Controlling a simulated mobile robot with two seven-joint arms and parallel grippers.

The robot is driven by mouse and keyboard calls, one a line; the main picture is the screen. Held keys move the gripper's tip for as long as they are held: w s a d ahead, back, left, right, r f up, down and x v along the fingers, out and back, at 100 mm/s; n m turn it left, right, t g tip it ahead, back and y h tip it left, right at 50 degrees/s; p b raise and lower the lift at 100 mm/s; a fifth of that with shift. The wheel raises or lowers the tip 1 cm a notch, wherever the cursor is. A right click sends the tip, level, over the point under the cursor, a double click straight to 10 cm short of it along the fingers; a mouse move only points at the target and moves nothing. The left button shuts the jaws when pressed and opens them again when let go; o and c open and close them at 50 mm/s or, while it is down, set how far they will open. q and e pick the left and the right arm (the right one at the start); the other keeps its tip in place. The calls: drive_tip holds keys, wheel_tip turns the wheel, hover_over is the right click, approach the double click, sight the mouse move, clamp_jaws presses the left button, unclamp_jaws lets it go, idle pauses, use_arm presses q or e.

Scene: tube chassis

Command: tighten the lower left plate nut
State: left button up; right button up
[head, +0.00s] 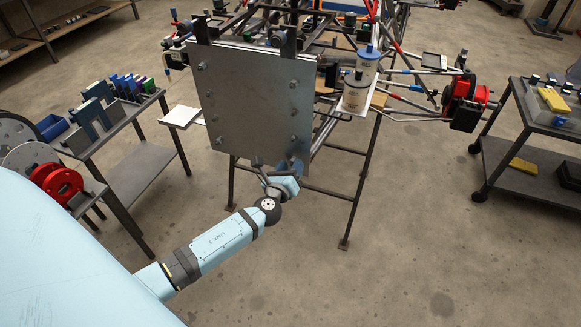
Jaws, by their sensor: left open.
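A grey metal plate (250,105) stands upright at the front of the tube chassis (345,35), with several nuts along its left and right edges. The lower left plate nut (219,140) is a small dark piece near the plate's lower left corner. My left gripper (273,168) is open at the plate's bottom edge, to the right of and below that nut, and apart from it. Its fingers point up toward the plate; whether they touch the plate I cannot tell. My right gripper is not in view.
A red and black wheel hub (463,100) sticks out further right. A side table (105,125) with small parts is at left, a dark cart (530,150) at right. The floor in front is clear.

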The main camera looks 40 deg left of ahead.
use_arm(q)
drive_tip(key=v, duration=1.3)
drive_tip(key=shift+s, duration=0.35)
drive_tip(key=shift+f, duration=0.1)
